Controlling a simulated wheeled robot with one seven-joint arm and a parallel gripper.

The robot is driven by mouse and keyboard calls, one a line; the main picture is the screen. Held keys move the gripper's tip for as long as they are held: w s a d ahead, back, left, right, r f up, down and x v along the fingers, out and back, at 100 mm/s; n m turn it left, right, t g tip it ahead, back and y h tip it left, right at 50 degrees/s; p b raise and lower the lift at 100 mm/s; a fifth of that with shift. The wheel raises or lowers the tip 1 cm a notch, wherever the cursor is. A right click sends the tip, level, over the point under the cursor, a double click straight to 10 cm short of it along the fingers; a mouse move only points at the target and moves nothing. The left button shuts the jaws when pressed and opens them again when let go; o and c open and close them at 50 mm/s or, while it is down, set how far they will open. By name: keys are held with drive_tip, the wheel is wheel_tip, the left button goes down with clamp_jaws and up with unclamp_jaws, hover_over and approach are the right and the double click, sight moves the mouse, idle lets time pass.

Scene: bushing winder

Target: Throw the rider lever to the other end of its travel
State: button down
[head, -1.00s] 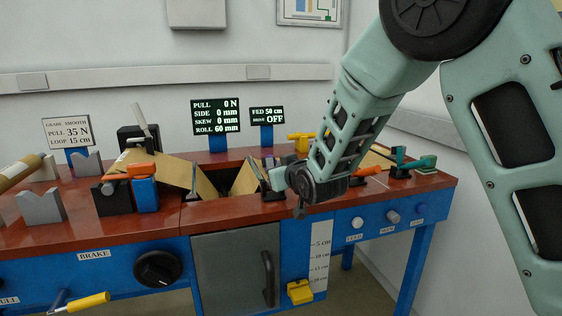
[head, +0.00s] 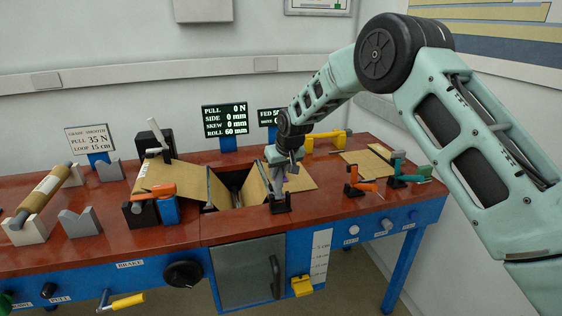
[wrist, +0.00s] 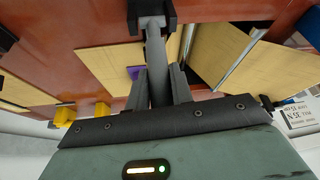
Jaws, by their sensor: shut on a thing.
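A grey lever stands in a black bracket (head: 280,205) on the red bench top, just right of the central opening. I take it as the rider lever, though no label on it can be read. My gripper (head: 279,178) is over the bracket, shut on this lever. In the wrist view the grey lever (wrist: 156,55) runs from its black bracket (wrist: 150,14) down between my two fingers (wrist: 156,88). Its upper end is hidden in the gripper. A small purple piece (wrist: 133,73) shows beside the fingers.
An orange lever (head: 362,184) and a green lever (head: 400,172) stand to the right. Tan boards (head: 258,182) slope at the central opening. A yellow part (head: 328,140) lies behind. An orange and blue clamp (head: 168,205) and a roll (head: 45,197) are at left.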

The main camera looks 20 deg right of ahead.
drive_tip(key=shift+w+f+g+p, duration=0.1)
drive_tip(key=shift+w+g+p, duration=0.8)
drive_tip(key=shift+p, duration=0.15)
drive_tip(key=c, duration=1.2)
unclamp_jaws()
drive_tip(key=shift+f, duration=0.1)
drive_tip(key=shift+c, duration=0.2)
drive_tip(key=b+v, duration=0.4)
drive_tip(key=v, duration=1.3)
drive_tip(key=shift+r, duration=0.25)
